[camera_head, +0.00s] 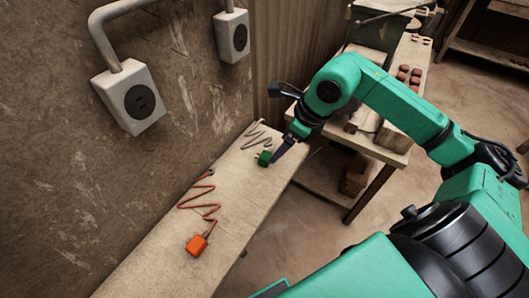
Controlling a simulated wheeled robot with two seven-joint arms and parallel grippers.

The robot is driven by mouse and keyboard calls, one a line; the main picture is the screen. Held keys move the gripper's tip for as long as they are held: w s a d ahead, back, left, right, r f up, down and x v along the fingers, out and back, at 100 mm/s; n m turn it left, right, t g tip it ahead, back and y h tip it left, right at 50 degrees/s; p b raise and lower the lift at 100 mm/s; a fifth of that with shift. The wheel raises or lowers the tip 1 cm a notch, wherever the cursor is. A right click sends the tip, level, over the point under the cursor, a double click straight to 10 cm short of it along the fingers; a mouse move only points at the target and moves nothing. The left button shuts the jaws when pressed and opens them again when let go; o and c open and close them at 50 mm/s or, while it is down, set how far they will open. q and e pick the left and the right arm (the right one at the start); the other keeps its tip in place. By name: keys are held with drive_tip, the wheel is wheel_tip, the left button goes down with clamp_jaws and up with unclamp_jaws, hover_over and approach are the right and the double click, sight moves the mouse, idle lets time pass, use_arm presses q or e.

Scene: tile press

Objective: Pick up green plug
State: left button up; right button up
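The green plug (264,159) lies near the far end of the wooden bench, with a dark zigzag cord (256,136) beside it. My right gripper (279,156) comes down from the right, its dark fingers close against the plug's right side. I cannot tell whether the fingers touch the plug, or whether they are open or shut. My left gripper is out of view.
An orange plug (196,245) with a red zigzag cord (200,200) lies nearer on the bench (150,262). Two wall sockets, a near one (139,101) and a far one (234,38), hang on the left. A wooden table (392,138) with brown blocks stands behind my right arm.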

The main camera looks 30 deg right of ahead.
sight(265, 159)
drive_tip(key=p+x, duration=0.1)
drive_tip(key=x, duration=0.1)
drive_tip(key=p+x, duration=0.1)
drive_tip(key=x, duration=0.2)
drive_tip(key=p+x, duration=0.1)
drive_tip(key=x, duration=0.2)
drive_tip(key=shift+w+f, duration=0.15)
drive_tip(key=shift+w, duration=0.15)
drive_tip(key=shift+f, duration=0.2)
clamp_jaws()
